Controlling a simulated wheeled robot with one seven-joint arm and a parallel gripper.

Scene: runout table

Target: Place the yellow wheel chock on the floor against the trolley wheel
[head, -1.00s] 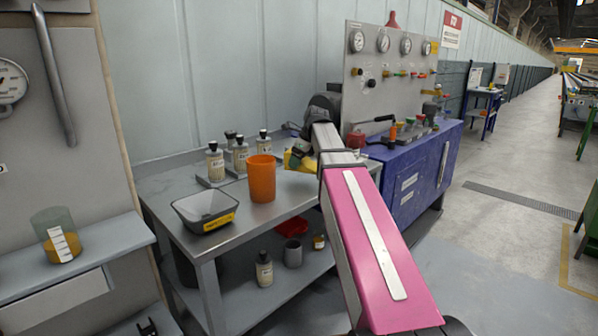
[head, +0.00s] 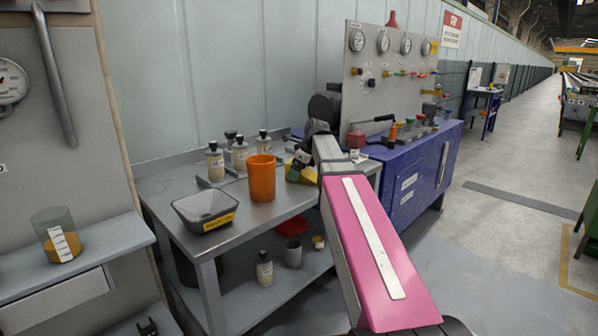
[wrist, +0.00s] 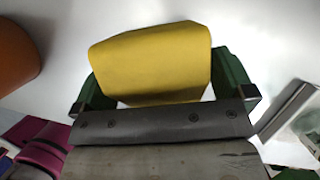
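The yellow wheel chock (head: 301,174) is at the right part of the steel bench, right of the orange cup. In the wrist view the chock (wrist: 152,62) fills the space between the green fingers of my gripper (wrist: 165,80), with a finger against each side. My gripper (head: 301,160) is shut on it, pointing down at the bench. Whether the chock rests on the bench top or hangs just above it, I cannot tell. The trolley and its wheel are not recognisable in either view.
The orange cup (head: 262,178) stands close left of the chock. A grey tray (head: 205,210) and several bottles (head: 240,155) share the steel bench (head: 255,218). A blue cabinet (head: 418,180) with a gauge panel (head: 385,75) stands right. Open floor (head: 490,250) lies further right.

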